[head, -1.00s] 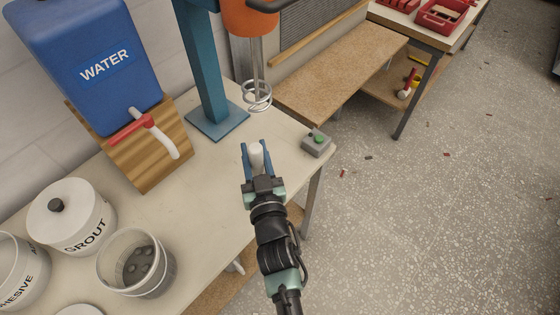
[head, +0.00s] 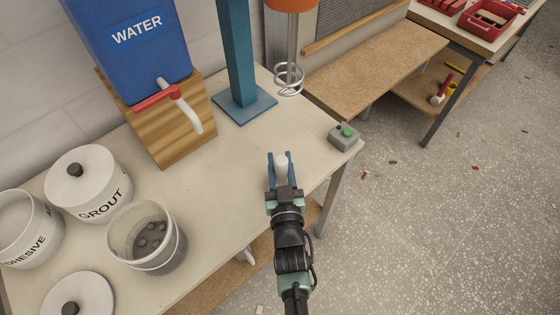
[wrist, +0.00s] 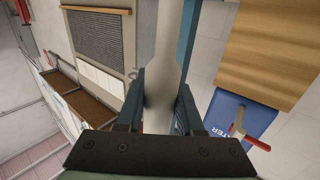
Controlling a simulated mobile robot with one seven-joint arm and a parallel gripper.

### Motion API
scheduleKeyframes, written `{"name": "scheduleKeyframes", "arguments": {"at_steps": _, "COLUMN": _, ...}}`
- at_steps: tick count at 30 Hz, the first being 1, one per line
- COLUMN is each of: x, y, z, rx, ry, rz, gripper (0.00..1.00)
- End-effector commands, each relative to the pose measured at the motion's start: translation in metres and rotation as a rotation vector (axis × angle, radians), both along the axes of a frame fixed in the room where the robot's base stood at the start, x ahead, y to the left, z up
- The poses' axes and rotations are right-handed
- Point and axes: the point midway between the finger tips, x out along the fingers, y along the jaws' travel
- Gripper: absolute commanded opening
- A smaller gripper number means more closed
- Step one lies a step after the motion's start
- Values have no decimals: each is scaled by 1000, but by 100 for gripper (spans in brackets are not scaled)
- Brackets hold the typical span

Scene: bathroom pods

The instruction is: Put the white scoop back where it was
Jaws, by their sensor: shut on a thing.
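My gripper (head: 279,172) is over the front right part of the workbench, shut on the white scoop (head: 281,160). In the head view only a short white end of the scoop shows between the blue fingers. In the wrist view the scoop (wrist: 166,60) is a long pale shape running up between my fingers and out of the frame. The rest of it is hidden in the head view.
A clear bucket (head: 146,236) with dark lumps inside stands left of my gripper. A white lid (head: 76,300) lies at the front left. Behind are the blue water tank (head: 130,50) on a wooden stand, the mixer's post (head: 237,55) and whisk (head: 289,78). A switch box (head: 344,136) is at the right.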

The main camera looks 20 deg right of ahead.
Motion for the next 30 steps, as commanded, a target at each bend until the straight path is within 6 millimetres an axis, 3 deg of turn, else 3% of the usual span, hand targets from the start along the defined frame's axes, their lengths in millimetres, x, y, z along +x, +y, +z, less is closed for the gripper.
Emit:
{"name": "scheduleKeyframes", "arguments": {"at_steps": 2, "x": 0, "y": 0, "z": -4, "rx": 0, "ry": -1, "rz": 0, "gripper": 0}}
{"name": "scheduleKeyframes", "arguments": {"at_steps": 3, "x": 0, "y": 0, "z": -4, "rx": 0, "ry": 0, "rz": 0, "gripper": 38}}
{"name": "scheduleKeyframes", "arguments": {"at_steps": 8, "x": 0, "y": 0, "z": -3, "rx": 0, "ry": 1, "rz": 0, "gripper": 66}}
{"name": "scheduleKeyframes", "arguments": {"at_steps": 20, "x": 0, "y": 0, "z": 4, "rx": 0, "ry": 0, "rz": 0, "gripper": 66}}
{"name": "scheduleKeyframes", "arguments": {"at_steps": 30, "x": -56, "y": 17, "z": -2, "rx": 2, "ry": 3, "rz": 1, "gripper": 66}}
